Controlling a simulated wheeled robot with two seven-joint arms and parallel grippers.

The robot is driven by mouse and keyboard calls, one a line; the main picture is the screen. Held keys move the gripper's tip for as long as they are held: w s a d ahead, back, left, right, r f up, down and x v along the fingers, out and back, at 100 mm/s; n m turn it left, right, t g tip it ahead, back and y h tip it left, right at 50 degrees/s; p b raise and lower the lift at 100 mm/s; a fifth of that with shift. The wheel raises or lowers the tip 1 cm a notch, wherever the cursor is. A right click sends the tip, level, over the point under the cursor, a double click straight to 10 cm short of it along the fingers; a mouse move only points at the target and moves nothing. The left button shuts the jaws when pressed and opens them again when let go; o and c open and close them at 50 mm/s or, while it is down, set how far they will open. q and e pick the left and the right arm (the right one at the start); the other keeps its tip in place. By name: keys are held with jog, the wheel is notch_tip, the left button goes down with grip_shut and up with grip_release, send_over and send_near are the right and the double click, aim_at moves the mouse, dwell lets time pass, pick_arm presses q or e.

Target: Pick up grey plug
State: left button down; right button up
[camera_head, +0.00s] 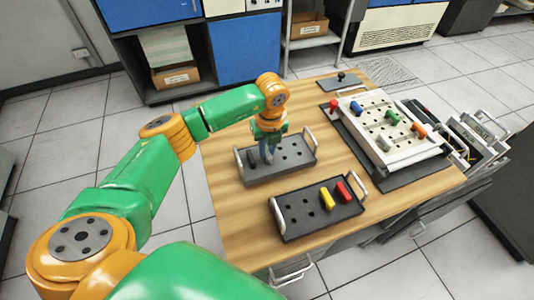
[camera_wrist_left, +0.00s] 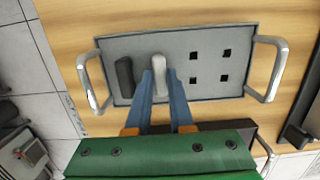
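A light grey plug (camera_wrist_left: 159,78) stands in the grey tray between the blue fingertips of my left gripper (camera_wrist_left: 161,88) in the left wrist view. Little or no gap shows between plug and fingers, so I cannot tell whether they grip it. A dark plug (camera_wrist_left: 125,78) stands just left of it. In the head view my left gripper (camera_head: 267,152) reaches down to the grey tray (camera_head: 290,167), hiding most of the light plug; the dark plug (camera_head: 252,157) shows beside it. My right gripper is not in view.
A dark tray (camera_head: 290,230) nearer me holds a yellow plug (camera_head: 327,198) and a red plug (camera_head: 344,191). A white panel (camera_head: 405,152) with several coloured plugs lies at the right. The grey tray has raised metal handles (camera_wrist_left: 268,68). Bare wooden table (camera_head: 236,225) shows at the left.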

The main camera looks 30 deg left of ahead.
pick_arm(q)
jog(key=shift+w+r, duration=0.1)
jog(key=shift+r, duration=0.15)
jog(key=r+b, duration=0.1)
jog(key=r, duration=0.2)
jog(key=shift+s+a+b, duration=0.2)
jog(key=shift+b, duration=0.2)
jog(key=s+r, duration=0.1)
jog(key=s+a+r, duration=0.1)
jog(key=r, duration=0.1)
jog(key=a+r+b, duration=0.1)
jog(key=shift+s+a+r, duration=0.15)
jog(key=shift+s, duration=0.25)
jog(key=s+a+r+p, duration=0.5)
jog(key=s+r, duration=0.3)
jog(key=r, duration=0.2)
jog(key=shift+a+p, duration=0.3)
jog(key=shift+a, duration=0.15)
jog(key=shift+r, duration=0.1)
